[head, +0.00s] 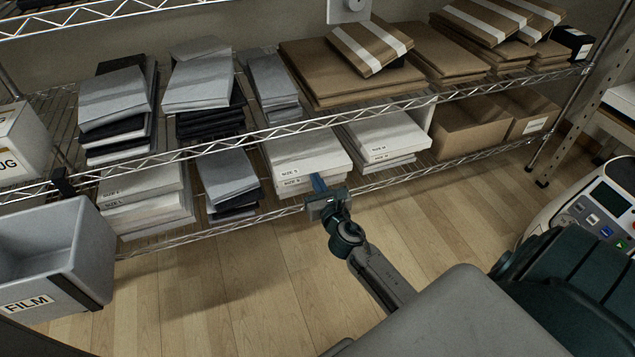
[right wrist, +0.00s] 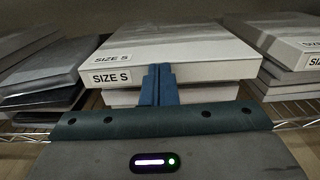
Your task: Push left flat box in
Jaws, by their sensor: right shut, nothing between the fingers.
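A stack of white flat boxes labelled "SIZE S" (head: 306,155) lies on the lower wire shelf in the head view. In the right wrist view the top SIZE S box (right wrist: 170,50) fills the middle, with more boxes under it. My right gripper (head: 318,182) is shut and empty, its blue fingers pointing at the front of this stack. In the right wrist view the fingertips (right wrist: 159,72) overlap the front face of the top box; whether they touch it I cannot tell. A second white stack labelled "SIZE M" (head: 385,135) lies to its right. My left gripper is not in view.
Grey and black packs (head: 228,178) lie left of the SIZE S stack. The upper shelf's front rail (head: 300,127) runs above the right gripper. A grey FILM bin (head: 55,255) stands at left. The wooden floor (head: 220,290) in front is clear.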

